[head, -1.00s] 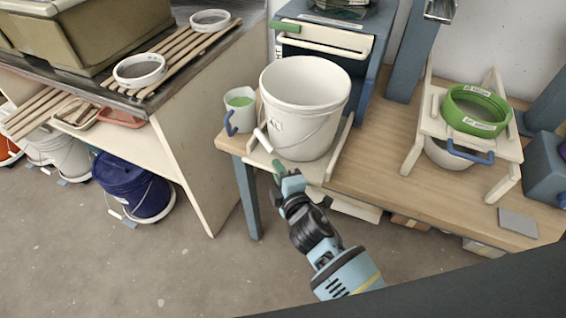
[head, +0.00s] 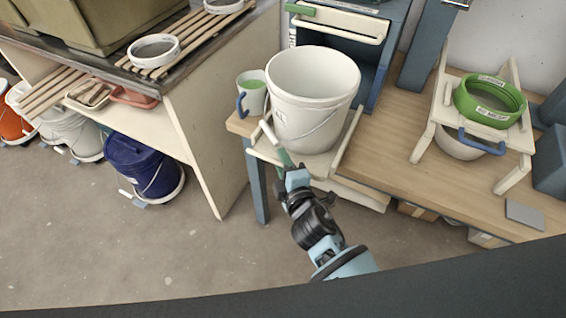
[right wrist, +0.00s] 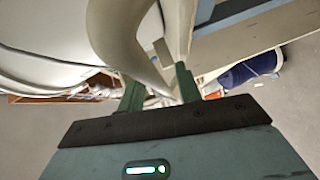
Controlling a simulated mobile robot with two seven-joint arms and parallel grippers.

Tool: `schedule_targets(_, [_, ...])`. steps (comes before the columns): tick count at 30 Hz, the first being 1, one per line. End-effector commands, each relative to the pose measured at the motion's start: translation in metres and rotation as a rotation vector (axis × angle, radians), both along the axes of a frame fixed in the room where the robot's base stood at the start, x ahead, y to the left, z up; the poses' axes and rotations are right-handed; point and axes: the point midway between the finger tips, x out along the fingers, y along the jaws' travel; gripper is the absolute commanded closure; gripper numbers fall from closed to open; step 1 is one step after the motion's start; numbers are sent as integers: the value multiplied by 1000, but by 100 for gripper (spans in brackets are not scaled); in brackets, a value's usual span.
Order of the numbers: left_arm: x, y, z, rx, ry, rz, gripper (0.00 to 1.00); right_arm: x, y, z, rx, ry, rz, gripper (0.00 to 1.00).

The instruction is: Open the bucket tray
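The cream bucket tray (head: 325,165) lies at the left end of the wooden table, under a large white bucket (head: 312,95). My right gripper (head: 286,160) is at the tray's front left, just below the bucket's white handle grip (head: 268,136). In the right wrist view the two green fingers of my right gripper (right wrist: 160,92) stand apart. A curved cream part (right wrist: 140,50) reaches down between them, with a gap showing beside it. I cannot tell whether it touches the fingers. My left gripper is not in view.
A mug with green contents (head: 252,95) stands left of the bucket. A cream rack with a green ring (head: 490,100) stands on the table (head: 400,140) at right. A dark blue bucket (head: 145,165) is on the floor at left. Open floor lies in front.

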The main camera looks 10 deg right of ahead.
Motion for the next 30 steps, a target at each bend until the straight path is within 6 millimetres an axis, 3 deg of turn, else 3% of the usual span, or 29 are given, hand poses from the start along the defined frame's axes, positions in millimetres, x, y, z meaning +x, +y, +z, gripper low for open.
schedule_targets(8, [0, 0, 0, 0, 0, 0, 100, -3, 0, 0, 0, 0, 1, 66])
schedule_targets(21, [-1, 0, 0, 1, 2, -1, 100, -63, -13, 8, 0, 2, 0, 66])
schedule_targets(30, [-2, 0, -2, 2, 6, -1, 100, -76, -15, 11, -1, 0, 0, 66])
